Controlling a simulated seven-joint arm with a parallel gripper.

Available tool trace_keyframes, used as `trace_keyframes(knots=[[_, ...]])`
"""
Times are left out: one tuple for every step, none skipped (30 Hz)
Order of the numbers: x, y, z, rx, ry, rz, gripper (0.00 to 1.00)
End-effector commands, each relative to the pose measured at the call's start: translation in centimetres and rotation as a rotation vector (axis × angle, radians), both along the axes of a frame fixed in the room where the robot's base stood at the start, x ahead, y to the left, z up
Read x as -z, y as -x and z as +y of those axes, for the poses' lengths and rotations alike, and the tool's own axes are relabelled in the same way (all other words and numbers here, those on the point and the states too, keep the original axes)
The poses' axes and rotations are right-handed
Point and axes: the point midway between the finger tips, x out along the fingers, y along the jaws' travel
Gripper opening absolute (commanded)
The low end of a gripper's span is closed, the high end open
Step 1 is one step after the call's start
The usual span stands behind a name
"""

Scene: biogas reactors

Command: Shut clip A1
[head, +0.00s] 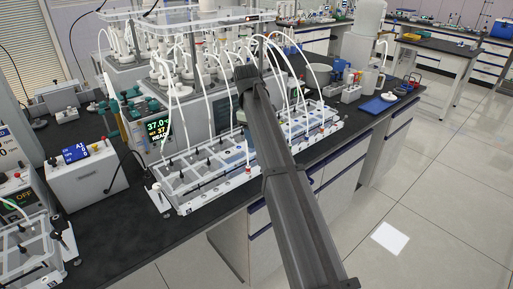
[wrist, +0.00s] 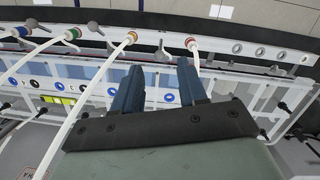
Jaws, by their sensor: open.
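My gripper (wrist: 158,82) is open in the wrist view, its two dark blue fingers spread and nothing seen between them. It is over a white tube rack (wrist: 230,78). White tubes with coloured rings run to the rack's far rail: a green-ringed tube (wrist: 72,34), an orange-ringed tube (wrist: 130,38) and a red-ringed tube (wrist: 191,42). Grey ball-ended levers, one of them this lever (wrist: 98,28), stand by the tubes at the left. No label tells which clip is A1. In the head view the rack (head: 185,208) lies along the bench, partly behind my dark arm.
Reactors with bottles and a lit display (head: 158,127) stand behind the rack. Beakers and a blue tray (head: 377,105) are at the far right. Curved tubes arch over the rack.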

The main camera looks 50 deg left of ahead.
Motion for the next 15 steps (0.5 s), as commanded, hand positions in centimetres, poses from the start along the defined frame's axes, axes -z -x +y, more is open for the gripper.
trace_keyframes(knots=[[-1.2,0.0,0.3,0.000,-0.001,-0.001,0.42],[-1.8,0.0,0.4,0.000,-0.002,-0.001,0.42],[-2.6,0.0,0.5,0.000,-0.002,-0.001,0.42],[-3.1,0.1,0.5,0.000,-0.001,-0.001,0.42],[-3.6,0.1,0.6,0.000,-0.001,-0.001,0.42],[-4.3,0.1,0.7,0.000,-0.001,-0.001,0.42],[-4.8,0.2,0.8,0.000,-0.001,-0.001,0.42],[-5.3,0.2,0.8,0.000,-0.001,-0.002,0.42],[-5.8,0.2,0.8,0.000,-0.001,-0.001,0.42],[-6.1,0.3,0.9,0.000,0.000,0.000,0.42],[-6.4,0.3,0.9,0.000,0.000,0.000,0.42],[-6.8,0.3,1.0,0.000,0.000,0.000,0.42],[-7.1,0.3,1.0,0.000,0.000,0.000,0.42],[-7.3,0.4,1.0,0.000,0.000,0.000,0.42],[-7.6,0.4,1.0,0.000,0.000,-0.001,0.42]])
